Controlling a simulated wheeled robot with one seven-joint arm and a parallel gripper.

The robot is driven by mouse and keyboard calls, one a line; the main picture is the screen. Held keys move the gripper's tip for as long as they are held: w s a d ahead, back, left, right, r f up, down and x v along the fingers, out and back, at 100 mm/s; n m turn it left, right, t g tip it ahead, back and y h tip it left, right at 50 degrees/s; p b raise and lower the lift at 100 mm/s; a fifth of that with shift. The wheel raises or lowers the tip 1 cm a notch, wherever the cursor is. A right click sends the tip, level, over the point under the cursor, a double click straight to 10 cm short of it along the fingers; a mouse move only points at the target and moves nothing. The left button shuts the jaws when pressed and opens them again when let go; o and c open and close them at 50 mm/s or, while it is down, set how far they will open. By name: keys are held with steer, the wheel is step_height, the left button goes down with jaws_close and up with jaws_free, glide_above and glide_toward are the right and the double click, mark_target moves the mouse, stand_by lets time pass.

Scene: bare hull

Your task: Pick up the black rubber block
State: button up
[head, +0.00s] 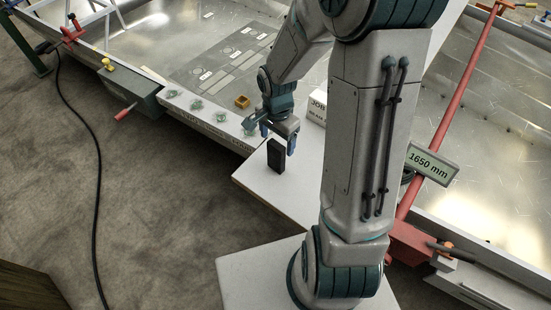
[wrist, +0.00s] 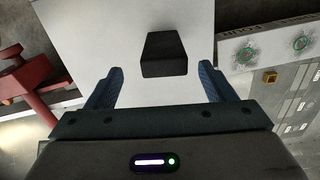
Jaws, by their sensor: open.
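The black rubber block (head: 275,156) stands upright on a white board (head: 262,188) in the head view, near the board's left edge. In the wrist view the black rubber block (wrist: 164,55) sits ahead of the fingertips, roughly midway between them and slightly right of centre. My gripper (head: 272,138) is open and points down close above the block in the head view. In the wrist view my gripper (wrist: 161,71) has its two blue fingers spread with nothing between them. I cannot tell the exact height gap.
A white box with lettering (head: 317,108) stands behind my gripper on the board. A red clamp bar (head: 440,125) with a "1650 mm" sign (head: 433,163) is at right.

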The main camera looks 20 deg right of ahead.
mark_target(276, 151)
steer(key=shift+w+f, duration=0.15)
steer(key=shift+f, duration=1.6)
steer(key=shift+w+f, duration=0.1)
steer(key=shift+f, duration=1.6)
steer(key=c, duration=1.3)
steer(key=shift+r, duration=0.15)
